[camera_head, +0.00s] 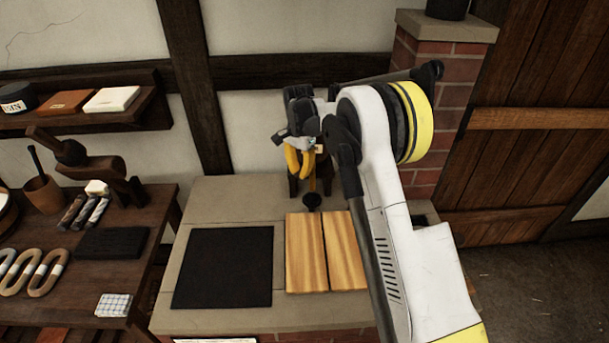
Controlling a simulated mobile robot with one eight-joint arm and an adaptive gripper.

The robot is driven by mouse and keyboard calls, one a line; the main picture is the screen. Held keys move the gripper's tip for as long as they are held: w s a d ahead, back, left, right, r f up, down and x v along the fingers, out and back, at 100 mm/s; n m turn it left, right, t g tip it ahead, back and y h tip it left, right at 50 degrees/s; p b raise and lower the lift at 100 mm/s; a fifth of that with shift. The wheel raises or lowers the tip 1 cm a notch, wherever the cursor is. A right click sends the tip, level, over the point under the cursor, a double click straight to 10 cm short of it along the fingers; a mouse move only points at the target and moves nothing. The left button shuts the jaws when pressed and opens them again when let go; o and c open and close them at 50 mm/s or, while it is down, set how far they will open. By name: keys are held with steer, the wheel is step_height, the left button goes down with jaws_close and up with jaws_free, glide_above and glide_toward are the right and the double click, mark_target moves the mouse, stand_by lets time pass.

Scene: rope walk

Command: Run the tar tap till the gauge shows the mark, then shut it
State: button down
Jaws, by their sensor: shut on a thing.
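My gripper (307,172) is at the back of the stone-topped counter. Its yellow fingers are closed at a dark fitting by the wall, which looks like the tar tap. What lies between the fingers is mostly hidden by my gripper and arm. A thin brown upright piece (312,186) shows just below the fingers, with a small dark round piece (312,202) at its foot. Dark parts of a stand or vessel (293,187) show behind the fingers. I cannot make out a gauge or its mark, nor whether tar is flowing.
On the counter (235,205) lie a black mat (225,267) and two wooden boards (305,252). A workbench (150,215) with rope rings and tools stands at left, below a wall shelf (85,118). A brick pillar (455,80) rises behind my arm at right.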

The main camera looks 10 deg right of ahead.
mark_target(299, 170)
steer(key=shift+w+a+m, duration=0.15)
steer(key=shift+w+m, duration=0.05)
steer(key=shift+m, duration=0.2)
steer(key=c, duration=1.4)
jaws_free()
steer(key=shift+r, duration=0.1)
step_height(299, 170, up, 12)
